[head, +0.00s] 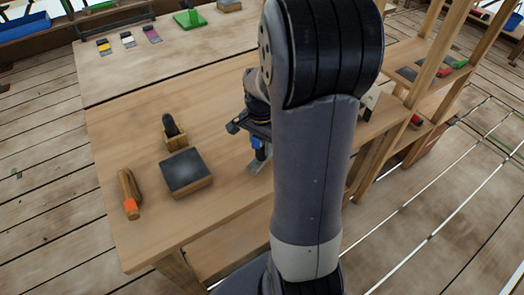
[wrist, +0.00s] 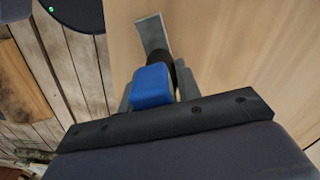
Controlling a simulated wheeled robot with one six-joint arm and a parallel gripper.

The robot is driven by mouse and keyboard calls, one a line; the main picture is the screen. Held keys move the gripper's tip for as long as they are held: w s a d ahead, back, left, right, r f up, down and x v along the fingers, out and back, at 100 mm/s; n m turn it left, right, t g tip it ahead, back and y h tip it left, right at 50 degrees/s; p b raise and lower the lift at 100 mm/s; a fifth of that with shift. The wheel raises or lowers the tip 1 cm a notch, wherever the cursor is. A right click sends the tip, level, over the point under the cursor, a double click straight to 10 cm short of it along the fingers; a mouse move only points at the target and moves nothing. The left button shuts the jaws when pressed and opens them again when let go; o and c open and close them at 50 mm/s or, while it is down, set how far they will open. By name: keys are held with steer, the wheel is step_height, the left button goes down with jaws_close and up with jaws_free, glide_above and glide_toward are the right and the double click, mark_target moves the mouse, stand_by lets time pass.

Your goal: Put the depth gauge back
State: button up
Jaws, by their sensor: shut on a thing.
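My gripper (head: 258,148) is shut on a tool with a blue block (wrist: 152,87) and a flat grey metal strip (wrist: 154,36); it appears to be the depth gauge. In the head view the blue part (head: 256,143) shows between the jaws, with the grey strip (head: 258,163) below it, low over the wooden bench (head: 135,248). I cannot tell whether the strip touches the bench. A dark rounded part shows beside the blue block in the wrist view. My arm hides the bench behind it.
Left of my gripper are a wooden block with a dark top (head: 187,173), a small wooden holder with a dark handle (head: 171,127) and an orange-ended wooden tool (head: 129,195). Shelves (head: 425,65) stand at right.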

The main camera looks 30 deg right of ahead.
mark_target(261, 152)
steer(key=shift+f, duration=1.5)
steer(key=shift+f, duration=0.2)
steer(key=o, duration=1.2)
steer(key=shift+c, duration=0.2)
step_height(261, 152, up, 12)
steer(key=shift+r, duration=0.2)
steer(key=shift+f, duration=0.1)
